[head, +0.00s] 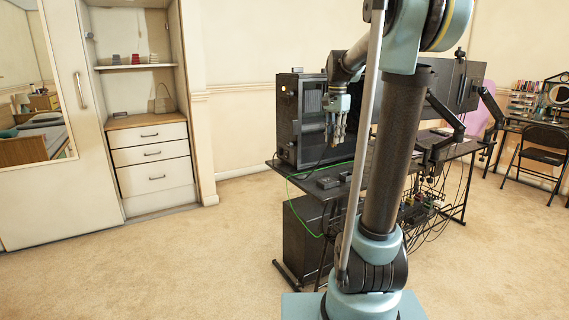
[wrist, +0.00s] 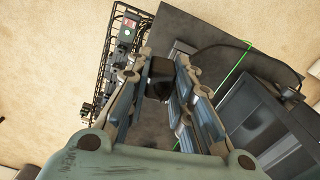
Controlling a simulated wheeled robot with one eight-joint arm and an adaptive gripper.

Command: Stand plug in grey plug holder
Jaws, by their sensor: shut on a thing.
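My gripper (head: 335,141) is in front of the black computer tower on the desk, fingers pointing down, in the head view. In the wrist view its two fingers (wrist: 161,68) are shut on a small black plug (wrist: 160,74), which sits between them near the tips. The plug is too small to make out in the head view. A small dark grey block (head: 328,182) lies on the desk below my gripper. It may be the grey plug holder, but I cannot tell for certain. No holder can be made out in the wrist view.
The computer tower (head: 300,115) stands at the left of the black desk (head: 345,190). A green cable (head: 290,195) hangs over the desk's front edge and also crosses the wrist view (wrist: 232,75). A wire tray (wrist: 108,50) holds dark adapters. Monitors (head: 465,85) stand farther right. Carpet left is clear.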

